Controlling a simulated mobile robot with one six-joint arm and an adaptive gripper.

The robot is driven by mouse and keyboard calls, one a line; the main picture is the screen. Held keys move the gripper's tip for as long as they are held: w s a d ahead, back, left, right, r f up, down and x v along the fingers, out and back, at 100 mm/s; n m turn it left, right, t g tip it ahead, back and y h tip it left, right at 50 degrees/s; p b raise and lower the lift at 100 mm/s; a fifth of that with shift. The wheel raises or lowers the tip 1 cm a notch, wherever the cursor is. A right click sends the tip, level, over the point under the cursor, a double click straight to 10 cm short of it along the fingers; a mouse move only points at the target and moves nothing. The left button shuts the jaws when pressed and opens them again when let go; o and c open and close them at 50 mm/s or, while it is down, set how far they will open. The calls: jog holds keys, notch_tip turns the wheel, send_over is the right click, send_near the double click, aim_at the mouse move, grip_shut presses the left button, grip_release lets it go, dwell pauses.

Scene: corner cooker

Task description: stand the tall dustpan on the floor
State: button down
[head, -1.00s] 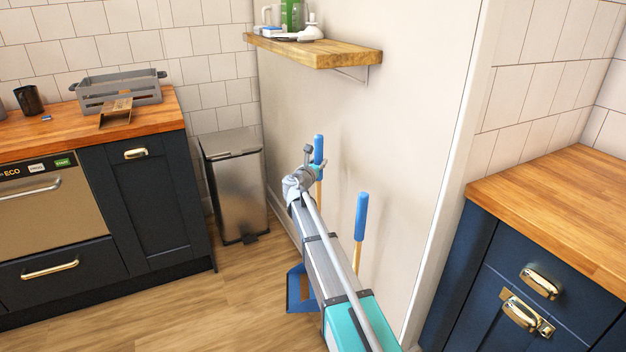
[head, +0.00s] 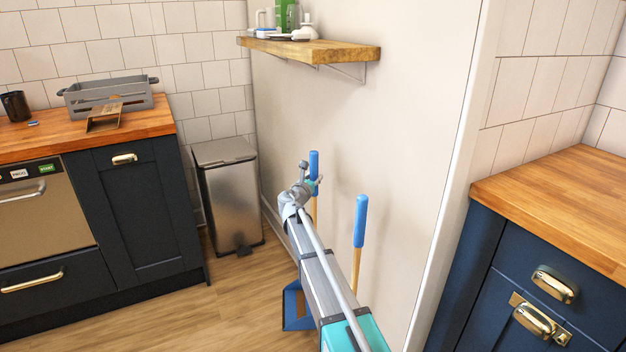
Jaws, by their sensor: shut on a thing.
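The tall dustpan has a blue pan (head: 291,310) low down, partly hidden behind my arm. A wooden stick rises from it to a blue grip (head: 314,162) at the top. My gripper (head: 314,184) is shut on the handle just at the lower part of the blue grip. The dustpan looks about upright, near the pale wall. The pan's lower edge appears close to the wooden floor (head: 215,315), but I cannot tell whether it touches. My arm hides much of the stick.
A second blue-topped wooden handle (head: 360,222) stands by the wall, right of my arm; its lower end is hidden. A steel bin (head: 228,195) stands in the corner behind. A wooden shelf (head: 315,52) juts from the wall above. Floor is clear left of the pan.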

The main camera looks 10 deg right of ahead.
aim_at(313, 198)
jog(key=shift+f+b, duration=2.5)
jog(key=shift+b, duration=0.05)
jog(key=shift+f+b, duration=1.45)
jog(key=shift+c, duration=1.1)
grip_release()
jog(key=shift+a, duration=0.1)
jog(key=shift+s, duration=0.15)
jog(key=shift+v, duration=1.4)
